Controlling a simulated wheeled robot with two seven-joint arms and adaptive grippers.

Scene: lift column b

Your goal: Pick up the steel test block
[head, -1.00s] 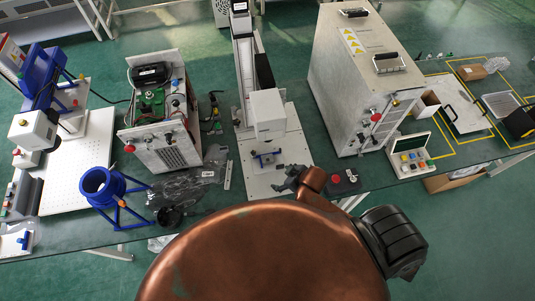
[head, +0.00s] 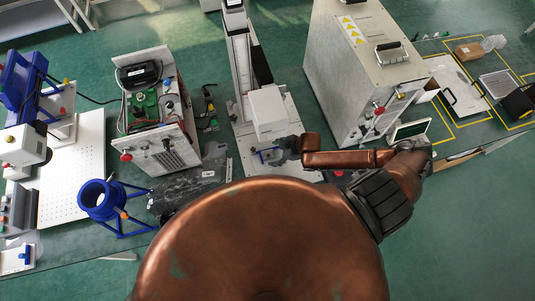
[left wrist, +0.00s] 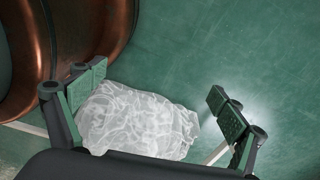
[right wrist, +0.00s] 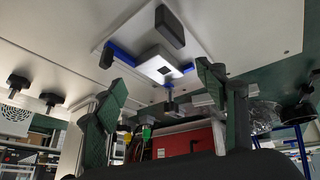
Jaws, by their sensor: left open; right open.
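A small pale block (right wrist: 158,68), which looks like the steel test block, sits in a blue holder (right wrist: 122,54) on a white plate in the right wrist view. My left gripper (left wrist: 160,88) is open and empty, outside the head view.
A white machine head (head: 268,112) stands over the base plate. A large metal cabinet (head: 345,75) is to the right, an opened instrument (head: 158,110) to the left.

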